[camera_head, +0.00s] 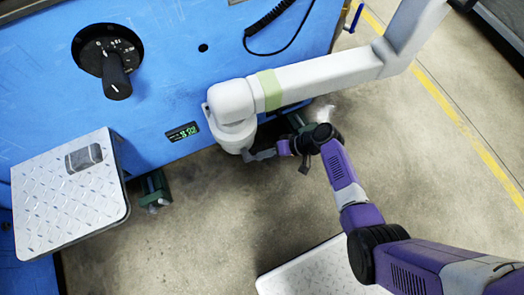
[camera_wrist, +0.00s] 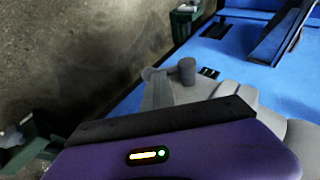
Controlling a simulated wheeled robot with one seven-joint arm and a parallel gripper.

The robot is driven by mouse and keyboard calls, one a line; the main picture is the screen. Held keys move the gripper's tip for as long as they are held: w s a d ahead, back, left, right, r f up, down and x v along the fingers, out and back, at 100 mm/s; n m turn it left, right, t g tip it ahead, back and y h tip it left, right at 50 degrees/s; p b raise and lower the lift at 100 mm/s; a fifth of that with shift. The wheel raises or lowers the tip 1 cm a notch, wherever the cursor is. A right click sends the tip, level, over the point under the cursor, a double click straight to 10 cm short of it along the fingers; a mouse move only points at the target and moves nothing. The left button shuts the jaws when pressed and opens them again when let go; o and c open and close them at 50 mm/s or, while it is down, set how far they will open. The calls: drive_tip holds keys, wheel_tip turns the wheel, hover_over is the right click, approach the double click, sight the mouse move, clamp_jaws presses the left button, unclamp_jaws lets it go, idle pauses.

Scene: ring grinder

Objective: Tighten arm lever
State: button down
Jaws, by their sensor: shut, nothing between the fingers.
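The grinder's pale grey arm (camera_head: 320,77), with a green band, reaches from upper right to a rounded joint (camera_head: 232,108) in front of the blue housing. In the wrist view, a small grey lever with a rounded knob (camera_wrist: 186,71) shows beside the pale joint (camera_wrist: 235,115). My gripper (camera_head: 280,148) is at the lower right of the joint, close under the arm. It is shut and empty. Its fingertips are small and partly hidden in the head view, so I cannot tell whether they touch the lever.
The blue housing (camera_head: 185,75) carries a black dial (camera_head: 115,70) and a small green display (camera_head: 183,132). A diamond-plate table (camera_head: 65,205) juts out at left. Another plate (camera_head: 320,272) lies low, near my arm. Open concrete floor (camera_head: 220,215) lies between them.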

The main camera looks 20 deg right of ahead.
drive_tip(key=shift+a+f+m+t+y+b, duration=0.25)
drive_tip(key=shift+f+y+b, duration=0.6)
drive_tip(key=shift+b, duration=0.95)
drive_tip(key=shift+a+f+m+t+y+b, duration=0.1)
drive_tip(key=shift+a+f+m+y+b, duration=0.5)
drive_tip(key=shift+b, duration=1.25)
drive_tip(key=shift+a+f+n+t+y+b, duration=0.15)
drive_tip(key=shift+f+y+b, duration=0.55)
drive_tip(key=shift+y+b, duration=0.9)
drive_tip(key=shift+h+b, duration=0.25)
drive_tip(key=shift+b, duration=0.1)
